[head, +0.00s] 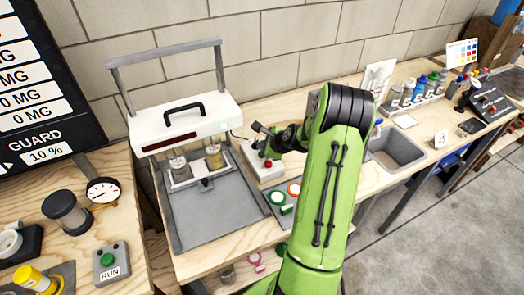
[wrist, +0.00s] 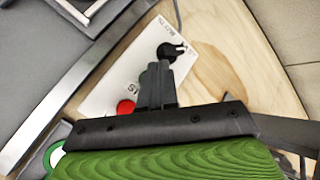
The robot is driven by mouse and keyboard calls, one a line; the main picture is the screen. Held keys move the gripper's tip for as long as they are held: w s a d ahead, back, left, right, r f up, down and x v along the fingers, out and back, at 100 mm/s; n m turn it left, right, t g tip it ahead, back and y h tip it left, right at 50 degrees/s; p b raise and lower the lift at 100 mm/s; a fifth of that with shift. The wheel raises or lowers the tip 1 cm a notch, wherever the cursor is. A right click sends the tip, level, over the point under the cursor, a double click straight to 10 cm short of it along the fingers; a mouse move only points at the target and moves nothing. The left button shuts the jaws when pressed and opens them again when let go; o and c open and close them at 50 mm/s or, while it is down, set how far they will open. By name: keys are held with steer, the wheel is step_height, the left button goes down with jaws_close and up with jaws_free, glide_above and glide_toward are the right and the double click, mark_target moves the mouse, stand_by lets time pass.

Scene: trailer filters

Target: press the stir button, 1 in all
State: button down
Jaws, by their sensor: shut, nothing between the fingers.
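A white control box (head: 256,169) stands on the bench beside the frame with the white hood. It has a red button (head: 268,163) on top. In the wrist view the white box (wrist: 112,92) shows the red button (wrist: 125,107) just left of my gripper (wrist: 158,72). Partly hidden lettering is beside it, too little to read. A bit of green shows behind my fingers, and a black knob (wrist: 168,50) lies beyond their tips. My gripper is shut and empty, over the box; contact cannot be told. In the head view my arm hides part of this area.
The hood frame (head: 188,122) holds two jars over a grey tray (head: 210,218). A green and an orange ring (head: 294,188) lie near the box. A sink (head: 397,148) and several bottles are to the right. A RUN button box (head: 110,262) and gauge (head: 103,191) are at left.

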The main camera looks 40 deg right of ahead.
step_height(320, 180, up, 5)
steer(key=p, duration=0.4)
steer(key=shift+r, duration=0.15)
stand_by(0.4)
steer(key=shift+f, duration=0.2)
stand_by(0.3)
